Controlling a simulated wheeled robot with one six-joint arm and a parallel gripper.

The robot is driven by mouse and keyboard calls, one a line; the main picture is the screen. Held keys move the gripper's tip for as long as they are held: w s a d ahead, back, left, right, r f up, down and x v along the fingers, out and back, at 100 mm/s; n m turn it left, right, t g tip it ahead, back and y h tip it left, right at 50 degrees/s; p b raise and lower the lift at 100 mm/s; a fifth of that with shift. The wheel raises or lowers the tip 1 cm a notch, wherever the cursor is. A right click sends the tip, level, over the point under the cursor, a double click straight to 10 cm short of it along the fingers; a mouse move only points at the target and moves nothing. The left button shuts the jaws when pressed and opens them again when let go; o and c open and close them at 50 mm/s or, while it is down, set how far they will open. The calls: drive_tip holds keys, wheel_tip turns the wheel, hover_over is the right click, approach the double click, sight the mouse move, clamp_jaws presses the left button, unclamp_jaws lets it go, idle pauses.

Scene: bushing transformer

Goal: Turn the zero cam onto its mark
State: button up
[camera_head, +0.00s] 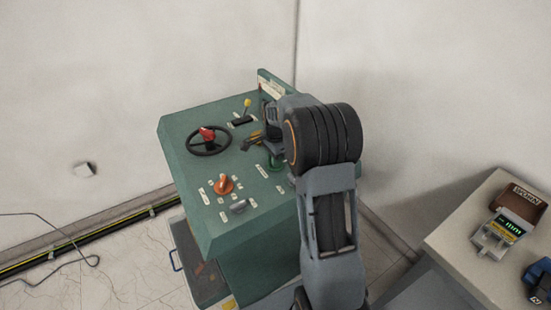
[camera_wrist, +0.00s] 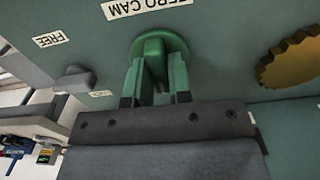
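The zero cam (camera_wrist: 154,50) is a green round knob with a raised grip bar. In the wrist view it is at the upper middle, beside an upside-down "ZERO CAM" label (camera_wrist: 146,6). My gripper (camera_wrist: 157,76) is at the knob, one finger on each side of the grip bar. The fingers look spread, with narrow gaps beside the bar. In the head view the green cam (camera_head: 275,164) shows partly below my gripper (camera_head: 251,145), on the panel's right side. The arm hides part of it, and the cam's mark cannot be made out.
The green cabinet's panel (camera_head: 180,153) also carries a black handwheel with a red knob (camera_head: 208,134), an orange knob (camera_head: 223,186), a grey knob (camera_head: 238,206) and a yellow-tipped lever (camera_head: 247,103). A "FREE" label (camera_wrist: 49,40) is left of the cam. A bench (camera_head: 470,236) stands right.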

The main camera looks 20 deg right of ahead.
drive_tip(key=o, duration=0.4)
wheel_tip(320, 180, up, 14)
drive_tip(key=shift+f, duration=0.1)
idle(0.5)
idle(0.5)
drive_tip(key=s+a+f+n+t, duration=0.1)
drive_tip(key=s+a+n, duration=0.2)
drive_tip(key=s+n, duration=0.2)
drive_tip(key=s+a+f+n+t, duration=0.1)
drive_tip(key=s+a+n, duration=0.3)
drive_tip(key=s, duration=0.5)
drive_tip(key=s+a+f+n+t, duration=0.1)
drive_tip(key=s+a+f+n, duration=0.2)
drive_tip(key=s+n, duration=0.4)
drive_tip(key=shift+s+a+n+t, duration=0.4)
drive_tip(key=shift+s, duration=0.1)
